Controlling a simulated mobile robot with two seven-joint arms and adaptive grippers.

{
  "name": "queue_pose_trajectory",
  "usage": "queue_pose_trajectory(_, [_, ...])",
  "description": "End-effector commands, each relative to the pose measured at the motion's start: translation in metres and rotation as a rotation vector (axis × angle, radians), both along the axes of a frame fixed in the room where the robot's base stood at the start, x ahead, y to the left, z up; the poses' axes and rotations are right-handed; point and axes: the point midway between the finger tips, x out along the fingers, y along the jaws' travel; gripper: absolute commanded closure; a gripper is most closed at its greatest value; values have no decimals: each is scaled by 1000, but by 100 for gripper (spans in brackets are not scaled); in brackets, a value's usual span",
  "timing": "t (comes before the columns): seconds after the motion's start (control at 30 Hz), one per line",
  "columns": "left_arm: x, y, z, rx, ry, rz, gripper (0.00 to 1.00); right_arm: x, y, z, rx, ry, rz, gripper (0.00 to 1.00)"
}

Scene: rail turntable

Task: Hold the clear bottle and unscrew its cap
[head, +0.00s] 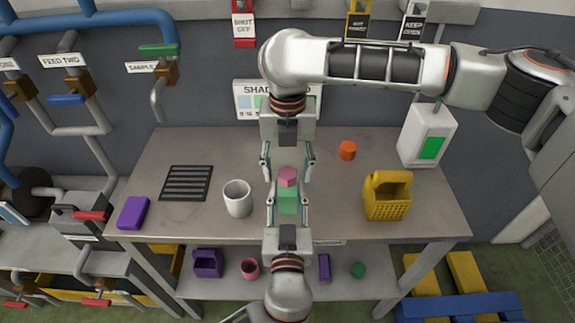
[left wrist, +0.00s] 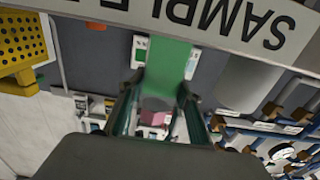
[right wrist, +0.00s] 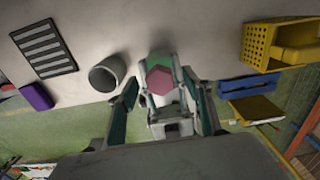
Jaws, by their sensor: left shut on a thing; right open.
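The bottle (head: 287,202) looks green in the head view, with a pink cap (head: 288,176) on top. My left gripper (head: 288,192) reaches in from the bottom and is shut on the bottle's body. In the left wrist view the green body (left wrist: 168,62) lies between the fingers, with the pink cap (left wrist: 152,118) beyond. My right gripper (head: 287,168) reaches in from above and is open. Its fingers stand to either side of the cap, apart from it. In the right wrist view the pink faceted cap (right wrist: 160,79) shows between the open fingers.
On the grey table (head: 335,205) stand a white mug (head: 238,198), a black grille (head: 187,183), a purple block (head: 133,213), an orange cylinder (head: 347,150) and a yellow basket (head: 387,196). A white-green container (head: 427,135) stands back right. Pipes and valves (head: 80,85) are on the left.

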Motion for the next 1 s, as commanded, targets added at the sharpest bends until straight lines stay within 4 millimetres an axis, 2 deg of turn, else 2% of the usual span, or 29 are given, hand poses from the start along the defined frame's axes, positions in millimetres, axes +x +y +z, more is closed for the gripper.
queue_pose_trajectory(0.13, [0, 0, 0, 0, 0, 0, 100, 0, 0, 0, 0, 0, 0, 50])
queue_pose_trajectory(0.3, [0, 0, 0, 0, 0, 0, 100, 0, 0, 0, 0, 0, 0, 94])
queue_pose_trajectory(0.37, [0, 0, 0, 0, 0, 0, 100, 0, 0, 0, 0, 0, 0, 95])
queue_pose_trajectory(0.4, [0, 0, 0, 0, 0, 0, 100, 0, 0, 0, 0, 0, 0, 99])
queue_pose_trajectory(0.53, [0, 0, 0, 0, 0, 0, 100, 0, 0, 0, 1, 1, 47, 99])
queue_pose_trajectory(0.8, [0, 0, 0, 0, 0, 0, 100, -1, 1, 0, 2, 2, 399, 99])
queue_pose_trajectory(1.0, [0, 0, 0, 0, 0, 0, 100, 0, 0, 0, 0, 0, 525, 99])
